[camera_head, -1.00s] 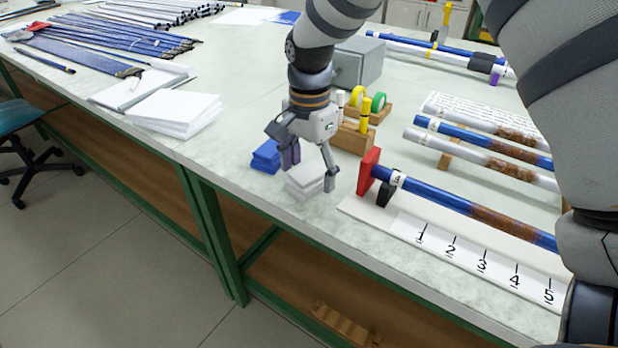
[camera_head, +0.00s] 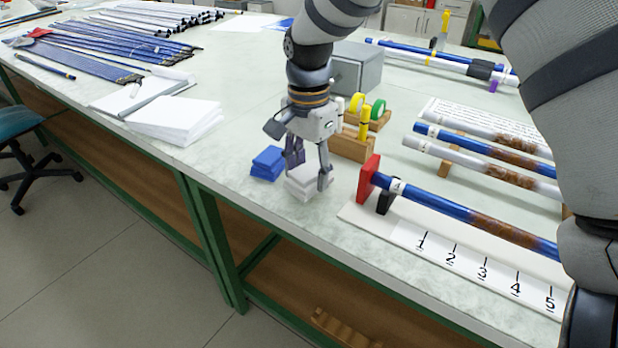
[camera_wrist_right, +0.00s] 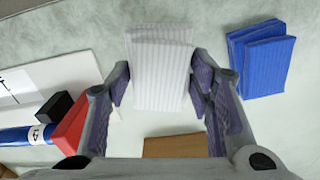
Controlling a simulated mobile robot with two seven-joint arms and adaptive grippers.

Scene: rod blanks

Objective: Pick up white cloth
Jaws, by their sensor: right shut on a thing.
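The white cloth (camera_head: 303,187) is a small folded stack on the table near its front edge. My right gripper (camera_head: 310,172) reaches down onto it, with one finger on each side. In the right wrist view the white ribbed cloth (camera_wrist_right: 160,62) lies between the two fingers of the right gripper (camera_wrist_right: 158,88), which are closed against its sides. The cloth appears to rest on the table still. My left gripper is not in view.
A folded blue cloth (camera_head: 267,163) lies just left of the white one. To the right stand a red end stop (camera_head: 368,178) and a numbered white board (camera_head: 400,232) with a blue rod (camera_head: 450,211). A wooden marker holder (camera_head: 352,146) is behind. White paper (camera_head: 175,120) lies left.

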